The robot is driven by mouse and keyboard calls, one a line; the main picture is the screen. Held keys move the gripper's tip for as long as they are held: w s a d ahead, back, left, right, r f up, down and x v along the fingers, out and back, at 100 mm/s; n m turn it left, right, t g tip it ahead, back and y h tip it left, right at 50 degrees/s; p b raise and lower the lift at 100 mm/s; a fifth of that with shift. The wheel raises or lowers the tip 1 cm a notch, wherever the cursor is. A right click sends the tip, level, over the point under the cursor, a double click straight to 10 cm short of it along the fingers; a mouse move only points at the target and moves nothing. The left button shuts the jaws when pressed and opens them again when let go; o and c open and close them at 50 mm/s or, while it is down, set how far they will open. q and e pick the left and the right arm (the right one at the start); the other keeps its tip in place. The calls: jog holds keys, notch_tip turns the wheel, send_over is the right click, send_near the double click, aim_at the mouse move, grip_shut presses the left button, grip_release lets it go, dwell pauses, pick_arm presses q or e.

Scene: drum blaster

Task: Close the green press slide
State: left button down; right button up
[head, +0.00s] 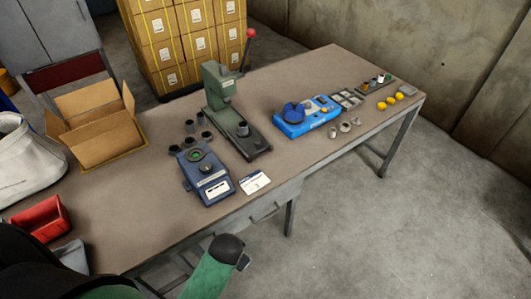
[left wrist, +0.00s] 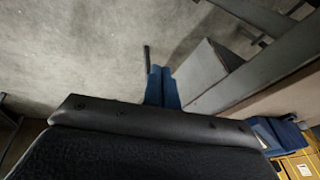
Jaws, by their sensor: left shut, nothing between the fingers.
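The green press (head: 218,88) stands upright near the middle of the table in the head view. Its dark slide (head: 254,146) extends from the press toward the table's front edge, with a dark grey cylindrical piece (head: 243,129) on it. A lever with a red knob (head: 251,33) rises behind the press. In the left wrist view, my left gripper's blue fingers (left wrist: 161,72) are together and empty, over the floor beside the table. The press does not show clearly there. One of my arms shows at the bottom of the head view, away from the slide. My right gripper is not in view.
A dark blue device (head: 207,172) and a white card (head: 254,182) lie close to the slide's left and front. Several dark cups (head: 189,126) stand behind the device. An open cardboard box (head: 105,145) is at left.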

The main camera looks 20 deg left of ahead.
pick_arm(q)
jog(key=w+d+r+m+t+y, duration=0.1)
jog(key=w+d+r+m+y, duration=0.1)
jog(key=w+m, duration=0.5)
jog(key=w+d+r+m+t+y, duration=0.1)
jog(key=w+r+m+y, duration=0.3)
jog(key=w, duration=1)
jog(key=w+d+r+m+t+y, duration=0.1)
jog(key=w+d+r+m, duration=0.3)
jog(key=w+m, duration=0.6)
jog(key=shift+w+r+t+y+p, duration=0.4)
jog(key=shift+w+r+y, duration=0.25)
jog(key=shift+y, duration=0.25)
jog(key=p+x, duration=0.2)
jog(key=x, duration=0.5)
jog(key=w+a+p, duration=0.1)
jog(key=a, duration=0.1)
jog(key=w+a+f+p, duration=0.1)
jog(key=w+a+p, duration=0.1)
jog(key=shift+w+a+f, duration=0.15)
jog(key=shift+w, duration=0.05)
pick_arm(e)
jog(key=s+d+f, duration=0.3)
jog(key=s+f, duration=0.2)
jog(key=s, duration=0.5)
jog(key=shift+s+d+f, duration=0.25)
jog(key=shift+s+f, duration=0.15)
pick_arm(q)
jog(key=shift+w, duration=0.1)
